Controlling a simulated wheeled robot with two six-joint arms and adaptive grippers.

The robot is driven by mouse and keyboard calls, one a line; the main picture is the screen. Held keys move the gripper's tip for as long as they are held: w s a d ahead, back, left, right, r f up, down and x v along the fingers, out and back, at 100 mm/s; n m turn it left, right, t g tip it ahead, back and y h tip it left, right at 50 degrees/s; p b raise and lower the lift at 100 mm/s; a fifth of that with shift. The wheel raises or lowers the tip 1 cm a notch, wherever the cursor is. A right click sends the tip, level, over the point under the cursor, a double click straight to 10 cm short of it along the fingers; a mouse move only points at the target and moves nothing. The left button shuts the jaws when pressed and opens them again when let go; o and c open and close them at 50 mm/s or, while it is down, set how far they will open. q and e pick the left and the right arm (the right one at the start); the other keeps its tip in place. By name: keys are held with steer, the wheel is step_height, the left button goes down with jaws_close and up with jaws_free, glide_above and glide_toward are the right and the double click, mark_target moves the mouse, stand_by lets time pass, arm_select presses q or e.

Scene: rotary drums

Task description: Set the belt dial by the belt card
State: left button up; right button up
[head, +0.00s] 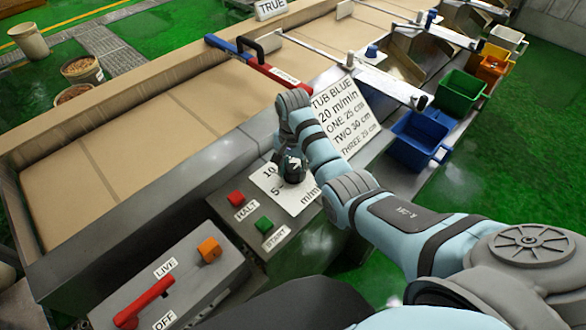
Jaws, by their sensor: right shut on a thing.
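My right gripper (292,172) points down over the middle of the plate and is shut on the dial knob. The gripper and wrist hide the knob, its pointer and the rest of the scale, so the setting cannot be read. My left gripper is not in view.
A red HALT button (236,198) and a green START button (264,224) sit close in front of the dial. A box with a red lever (148,300) and an orange button (209,249) stands nearer. The wide belt (130,150) lies behind; blue (418,140) and green tubs (459,92) stand right.

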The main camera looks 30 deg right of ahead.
steer(key=shift+w+r, duration=0.15)
steer(key=shift+r, duration=0.05)
steer(key=o, duration=1.2)
steer(key=shift+c, duration=0.2)
steer(key=shift+f, duration=0.1)
